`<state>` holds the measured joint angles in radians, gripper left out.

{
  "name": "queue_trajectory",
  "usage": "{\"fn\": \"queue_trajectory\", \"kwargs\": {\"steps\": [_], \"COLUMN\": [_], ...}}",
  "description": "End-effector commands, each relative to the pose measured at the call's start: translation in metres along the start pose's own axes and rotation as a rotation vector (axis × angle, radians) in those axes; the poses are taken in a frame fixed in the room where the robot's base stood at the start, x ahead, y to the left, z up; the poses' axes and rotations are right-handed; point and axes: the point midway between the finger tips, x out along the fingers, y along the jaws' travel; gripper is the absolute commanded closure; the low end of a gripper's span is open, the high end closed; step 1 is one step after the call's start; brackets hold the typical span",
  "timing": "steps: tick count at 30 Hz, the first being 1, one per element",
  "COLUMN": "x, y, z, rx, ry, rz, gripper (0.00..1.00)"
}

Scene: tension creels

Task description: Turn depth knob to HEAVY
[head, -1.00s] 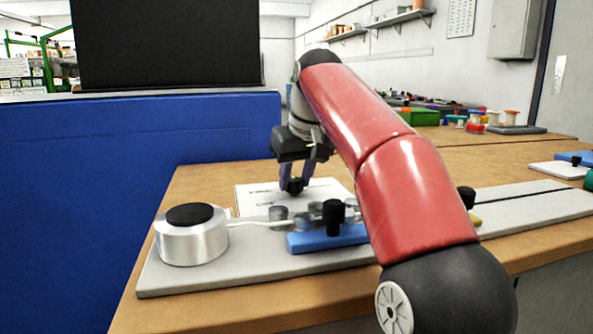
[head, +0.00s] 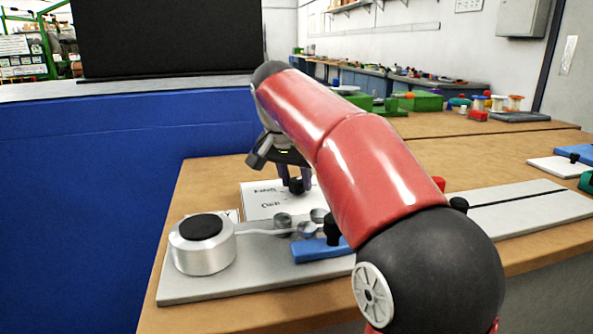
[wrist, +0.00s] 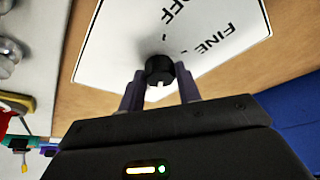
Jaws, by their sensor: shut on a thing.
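The depth knob (wrist: 159,66) is a small black round knob on a white label plate (wrist: 110,60). In the wrist view it sits between the fingertips of my gripper (wrist: 160,80), which is shut on it. A short white mark on the knob points down in that view. The words FINE and OFF show on the plate; I see no HEAVY label that I can read. In the head view my gripper (head: 296,186) comes down on the knob at the plate's (head: 257,204) far right part, and my red arm crosses in front.
A grey base plate (head: 215,287) holds a silver drum with a black top (head: 203,250), metal rollers (head: 284,223) and a blue block (head: 315,250) with a black knob (head: 332,228), close before my gripper. A blue panel (head: 90,200) stands at the left.

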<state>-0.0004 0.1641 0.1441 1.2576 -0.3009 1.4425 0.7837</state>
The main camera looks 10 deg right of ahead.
Motion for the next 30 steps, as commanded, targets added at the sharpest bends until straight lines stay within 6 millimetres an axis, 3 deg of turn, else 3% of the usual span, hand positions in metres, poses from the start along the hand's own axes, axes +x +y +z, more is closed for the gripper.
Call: {"fn": "queue_trajectory", "kwargs": {"steps": [9, 25, 26, 30], "x": [-0.0006, -0.0004, -0.0004, -0.0004], "y": [-0.0017, -0.0015, -0.0015, -0.0014], "z": [-0.0002, -0.0002, -0.0002, -0.0002], "rx": [0.107, 0.127, 0.127, 0.127], "ry": [0.001, 0.001, 0.001, 0.001], "rz": [0.042, 0.051, 0.051, 0.051], "gripper": [0.89, 0.89, 0.64, 0.46]}}
